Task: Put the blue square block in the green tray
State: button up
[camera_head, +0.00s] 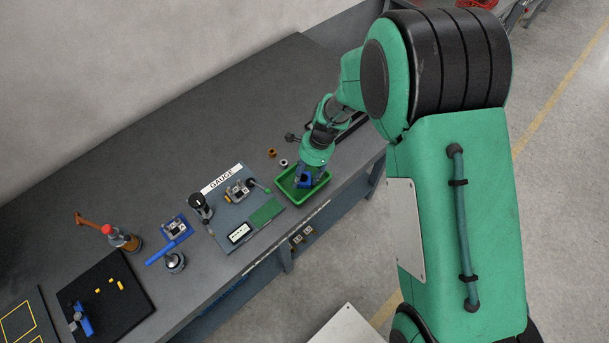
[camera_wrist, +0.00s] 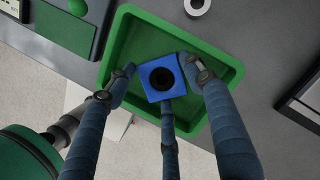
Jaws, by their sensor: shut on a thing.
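The blue square block (camera_wrist: 177,89) has a dark round hole in its middle. My gripper (camera_wrist: 160,82) is shut on it, with blue fingers on its left and right sides and a third finger at its near side. The green tray (camera_wrist: 226,68) lies below, and the block is over its inside in the wrist view. In the head view my gripper (camera_head: 308,178) is over the green tray (camera_head: 291,197), with the blue block (camera_head: 304,182) between the fingers. I cannot tell whether the block touches the tray floor.
The gauge board (camera_head: 232,214) with a green pad (camera_head: 266,211) lies left of the tray. A white ring (camera_head: 283,162) and a brown ring (camera_head: 271,152) stand behind the tray. The bench's front edge is close to the tray.

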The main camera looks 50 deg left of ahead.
jog(key=shift+f, duration=0.1)
jog(key=o, duration=1.5)
jog(key=p+v, duration=0.1)
jog(key=v, duration=1.1)
